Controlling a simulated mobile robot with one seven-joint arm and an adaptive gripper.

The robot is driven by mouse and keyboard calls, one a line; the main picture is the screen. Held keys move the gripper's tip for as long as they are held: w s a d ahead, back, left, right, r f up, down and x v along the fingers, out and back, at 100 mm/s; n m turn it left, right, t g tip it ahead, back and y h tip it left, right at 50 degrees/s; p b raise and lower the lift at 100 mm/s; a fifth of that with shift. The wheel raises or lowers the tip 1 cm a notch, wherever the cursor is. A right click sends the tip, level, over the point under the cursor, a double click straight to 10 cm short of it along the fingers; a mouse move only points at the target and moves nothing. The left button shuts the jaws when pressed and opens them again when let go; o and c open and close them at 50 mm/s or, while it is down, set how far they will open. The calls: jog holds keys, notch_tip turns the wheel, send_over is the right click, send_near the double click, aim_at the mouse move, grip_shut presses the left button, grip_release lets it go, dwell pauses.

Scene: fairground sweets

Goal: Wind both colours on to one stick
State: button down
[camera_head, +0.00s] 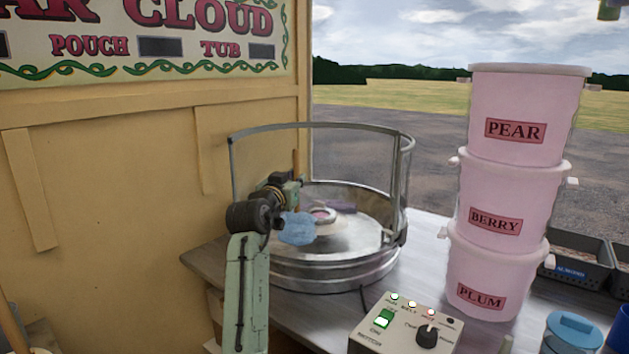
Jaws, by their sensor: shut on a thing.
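My gripper (291,187) is over the near left part of the metal floss bowl (330,275). It is shut on a thin tan stick (295,162), whose upper end stands up above the jaws. A blue clump of floss (297,230) shows just below the gripper, seemingly on the stick's lower end. My wrist and the blue clump hide part of the bowl. The round spinner head (321,215) sits in the middle of the bowl, with a pinkish centre. A purple patch (341,206) lies just behind and right of it.
A clear guard with a metal rim (320,125) curves around the bowl's back. A control box (405,328) with a lit green switch, a dial and small lamps stands in front. Pink tubs marked PEAR, BERRY and PLUM (512,185) are stacked right. A blue-lidded jar (573,328) stands front right.

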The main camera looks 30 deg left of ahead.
jog(key=w+a+p, duration=0.2)
jog(key=w+a, duration=0.1)
jog(key=a, duration=0.5)
jog(key=shift+a, duration=0.3)
